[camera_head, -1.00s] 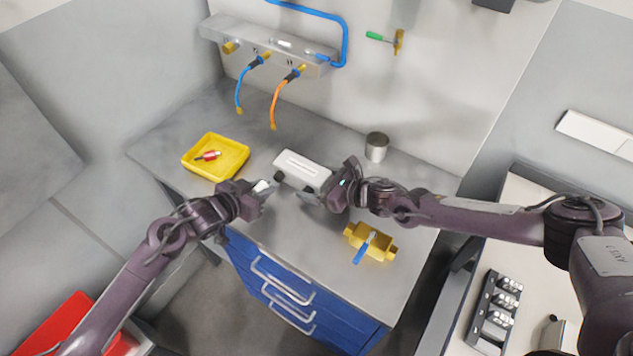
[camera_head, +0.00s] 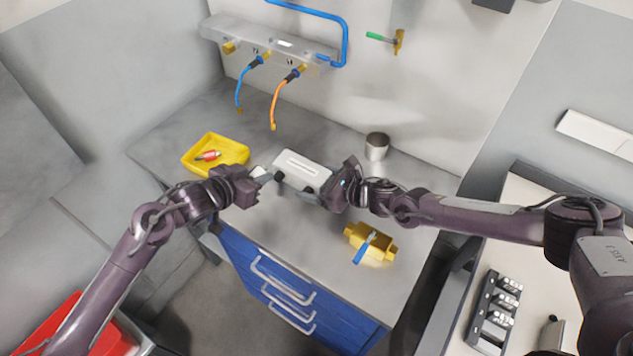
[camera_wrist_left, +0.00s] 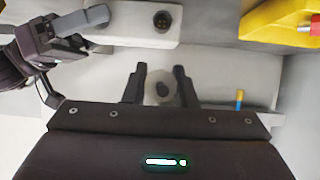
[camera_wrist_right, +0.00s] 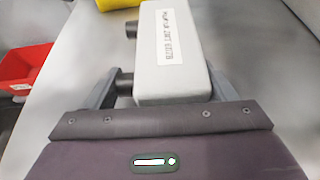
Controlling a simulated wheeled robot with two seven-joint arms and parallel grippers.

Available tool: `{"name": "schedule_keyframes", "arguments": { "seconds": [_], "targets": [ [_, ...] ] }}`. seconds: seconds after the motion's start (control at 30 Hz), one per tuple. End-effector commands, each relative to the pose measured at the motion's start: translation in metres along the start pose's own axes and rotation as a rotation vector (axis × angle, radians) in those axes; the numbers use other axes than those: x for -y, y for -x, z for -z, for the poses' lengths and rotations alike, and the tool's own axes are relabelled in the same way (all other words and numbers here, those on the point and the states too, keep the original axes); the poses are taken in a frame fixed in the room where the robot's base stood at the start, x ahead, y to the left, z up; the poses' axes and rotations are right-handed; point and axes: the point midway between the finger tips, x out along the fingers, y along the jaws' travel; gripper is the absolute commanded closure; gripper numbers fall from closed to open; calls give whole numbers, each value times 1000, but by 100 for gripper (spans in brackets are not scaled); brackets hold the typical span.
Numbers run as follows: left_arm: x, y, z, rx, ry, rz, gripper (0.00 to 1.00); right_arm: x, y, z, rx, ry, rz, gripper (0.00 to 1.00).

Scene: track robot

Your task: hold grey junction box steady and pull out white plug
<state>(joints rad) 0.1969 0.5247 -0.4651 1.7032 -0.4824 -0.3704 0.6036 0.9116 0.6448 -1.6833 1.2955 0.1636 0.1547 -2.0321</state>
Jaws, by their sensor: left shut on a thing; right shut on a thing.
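The grey junction box (camera_head: 303,166) lies on the bench, pale with a labelled top. My right gripper (camera_head: 322,186) is shut on its right end. In the right wrist view, the box (camera_wrist_right: 172,75) sits between the fingers, with dark round fittings on its left side. My left gripper (camera_head: 264,178) is shut on the white plug (camera_head: 259,171), left of the box. In the left wrist view, the plug (camera_wrist_left: 150,88) is a pale round body with a dark centre between the fingers. A gap separates it from the box, whose dark round socket (camera_wrist_left: 162,20) is exposed.
A yellow tray (camera_head: 236,166) with a red item is just behind my left gripper. A yellow valve with a blue handle (camera_head: 364,249) is at front right. A metal cup (camera_head: 376,146) stands behind. Blue and orange hoses (camera_head: 279,100) hang at the back wall.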

Motion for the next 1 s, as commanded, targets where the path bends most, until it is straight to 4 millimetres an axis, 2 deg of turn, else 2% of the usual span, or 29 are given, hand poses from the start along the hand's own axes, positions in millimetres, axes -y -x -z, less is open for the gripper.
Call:
{"name": "schedule_keyframes", "arguments": {
  "seconds": [0.17, 0.2, 0.37, 0.67, 0.77, 1.0],
  "targets": [
    [0, 0, 0, 0, 0, 0, 100, 0, 0, 0, 1, 0, 0, 50],
    [0, 0, 0, 0, -1, 0, 100, 0, 0, 0, 1, 0, 0, 20],
    [0, 0, 0, 0, -1, 0, 100, 0, 0, 0, 1, 0, 0, 0],
    [0, 0, 0, 0, -1, 0, 100, 1, 4, 0, 0, 0, 1, 0],
    [0, 0, 0, 0, -1, 0, 100, 1, 15, 1, -1, -1, 2, 0],
    [0, 0, 0, -1, -1, 0, 100, 1, 63, 1, -1, -2, 2, 0]
  ]
}}
